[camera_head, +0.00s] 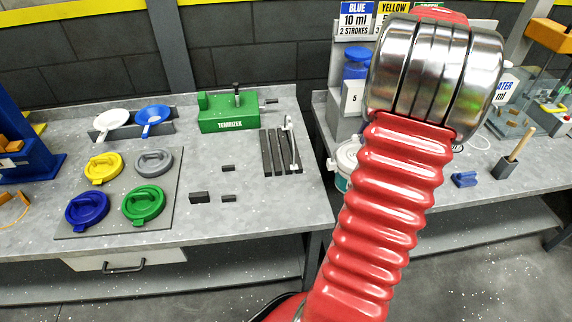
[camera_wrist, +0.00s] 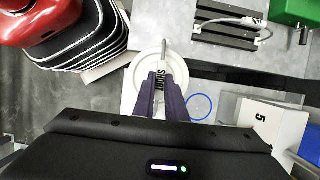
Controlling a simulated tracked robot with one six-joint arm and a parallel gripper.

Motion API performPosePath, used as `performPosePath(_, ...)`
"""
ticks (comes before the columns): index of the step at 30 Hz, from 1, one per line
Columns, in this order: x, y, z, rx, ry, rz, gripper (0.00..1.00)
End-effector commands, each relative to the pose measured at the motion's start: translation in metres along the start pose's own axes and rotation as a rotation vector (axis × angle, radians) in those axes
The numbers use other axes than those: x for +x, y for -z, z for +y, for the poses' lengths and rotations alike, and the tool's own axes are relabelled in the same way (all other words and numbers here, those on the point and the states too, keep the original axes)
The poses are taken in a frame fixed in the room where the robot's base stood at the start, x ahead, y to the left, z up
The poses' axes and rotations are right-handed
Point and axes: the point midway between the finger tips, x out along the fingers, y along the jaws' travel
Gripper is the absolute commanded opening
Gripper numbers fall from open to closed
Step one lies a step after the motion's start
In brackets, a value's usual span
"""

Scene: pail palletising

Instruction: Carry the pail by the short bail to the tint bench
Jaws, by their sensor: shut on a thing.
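The white pail (camera_head: 342,181) with a teal band shows in the head view, partly behind my red arm, by the left end of the right-hand bench. In the wrist view its round white top (camera_wrist: 143,72) lies under my gripper (camera_wrist: 161,78). My gripper is hidden in the head view. I cannot tell whether the pail hangs or stands.
The left bench (camera_head: 240,218) holds coloured lids (camera_head: 145,203), two funnels (camera_head: 152,117), a green TEMRIZEK machine (camera_head: 228,112) and dark slats (camera_head: 280,152). On the right bench are a number 5 stand (camera_head: 351,104), a blue block (camera_head: 464,179) and a wooden-handled tool (camera_head: 515,152). A blue ring (camera_wrist: 199,107) lies beside the pail.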

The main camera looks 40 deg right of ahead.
Motion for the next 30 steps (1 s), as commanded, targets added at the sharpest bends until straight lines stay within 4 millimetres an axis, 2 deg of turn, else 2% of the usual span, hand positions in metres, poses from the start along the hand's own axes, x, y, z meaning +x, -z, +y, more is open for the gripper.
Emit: performPosePath(30, -0.019, 0.047, -0.001, 0.0, 0.004, 0.002, 0.0)
